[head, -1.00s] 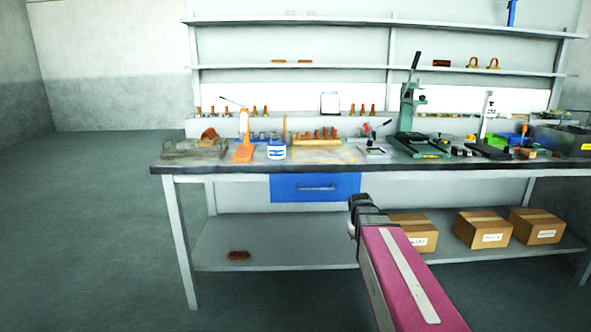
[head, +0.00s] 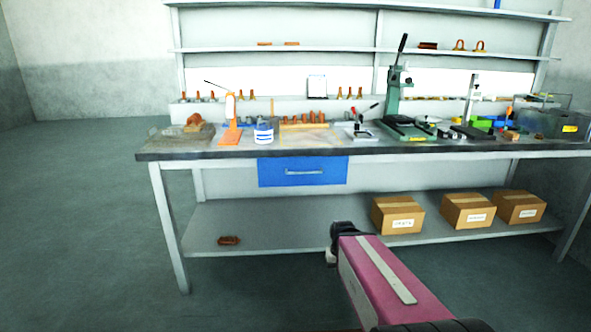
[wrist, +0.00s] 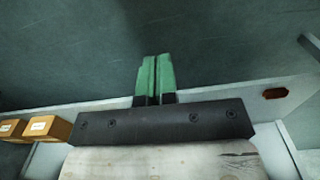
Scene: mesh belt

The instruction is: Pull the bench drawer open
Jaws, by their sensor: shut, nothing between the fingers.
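The fingers point over bare grey floor. The drawer and handle are not visible in the wrist view. In the head view my pink arm link reaches up in front of the bench, below and right of the drawer; the fingers are not clearly seen there.
Cardboard boxes (head: 398,214) stand on the lower shelf (head: 290,229) at the right, with a small brown object (head: 228,240) at its left. The bench top carries a white-and-blue tub (head: 264,132), a green press (head: 397,105) and other tools. Floor left of the bench is clear.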

